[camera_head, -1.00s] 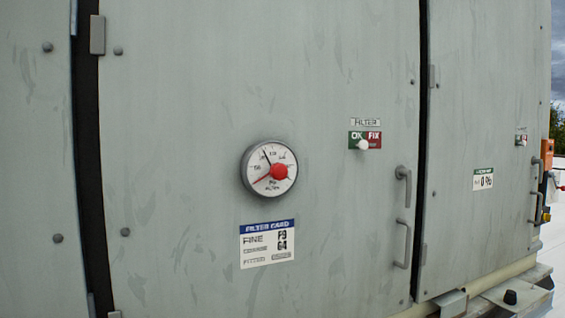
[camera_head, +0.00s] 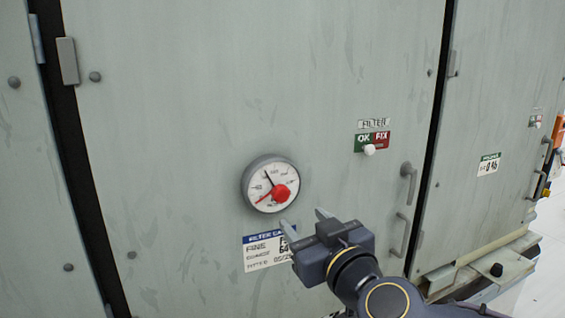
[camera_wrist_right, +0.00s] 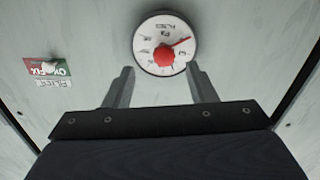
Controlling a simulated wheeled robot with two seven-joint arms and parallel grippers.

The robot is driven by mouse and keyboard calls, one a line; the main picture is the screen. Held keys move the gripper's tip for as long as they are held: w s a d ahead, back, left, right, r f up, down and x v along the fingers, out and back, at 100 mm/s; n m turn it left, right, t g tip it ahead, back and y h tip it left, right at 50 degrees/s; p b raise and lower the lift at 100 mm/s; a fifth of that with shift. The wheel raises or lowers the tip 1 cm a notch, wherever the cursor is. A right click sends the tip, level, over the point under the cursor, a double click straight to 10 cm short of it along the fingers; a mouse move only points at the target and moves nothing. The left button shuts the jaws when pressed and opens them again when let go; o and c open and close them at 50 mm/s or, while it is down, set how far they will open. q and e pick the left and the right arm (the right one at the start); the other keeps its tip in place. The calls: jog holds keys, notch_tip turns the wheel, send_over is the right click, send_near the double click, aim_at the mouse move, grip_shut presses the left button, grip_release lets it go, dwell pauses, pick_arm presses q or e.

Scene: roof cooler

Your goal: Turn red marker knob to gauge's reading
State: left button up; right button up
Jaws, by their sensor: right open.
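The round gauge (camera_head: 257,193) sits on the grey panel, with a white dial and a dark rim. Its red marker knob (camera_head: 281,193) is on the dial, and a red pointer runs from it to the lower left. A thin black needle points to the upper left. My right gripper (camera_head: 304,220) is open and empty, below and right of the gauge, apart from the knob. In the right wrist view the gauge shows upside down (camera_wrist_right: 150,55), with the red knob (camera_wrist_right: 163,57) between and beyond the two open fingers (camera_wrist_right: 160,85). My left gripper is not in view.
A filter card (camera_head: 262,252) below the gauge is partly covered by my right gripper. An OK/FIX plate (camera_head: 376,138) with a white knob (camera_head: 369,150) is to the right. Door handles (camera_head: 408,180) stick out at the right edge of this door.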

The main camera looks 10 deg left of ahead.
aim_at(282, 195)
jog(key=x, duration=0.3)
jog(key=r+x, duration=0.1)
jog(key=x, duration=0.4)
jog(key=shift+w+a+r, duration=0.1)
jog(key=shift+a+r, duration=0.1)
jog(key=shift+a, duration=0.35)
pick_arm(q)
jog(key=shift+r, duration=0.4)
pick_arm(e)
jog(key=c, duration=1)
jog(key=shift+o, duration=0.2)
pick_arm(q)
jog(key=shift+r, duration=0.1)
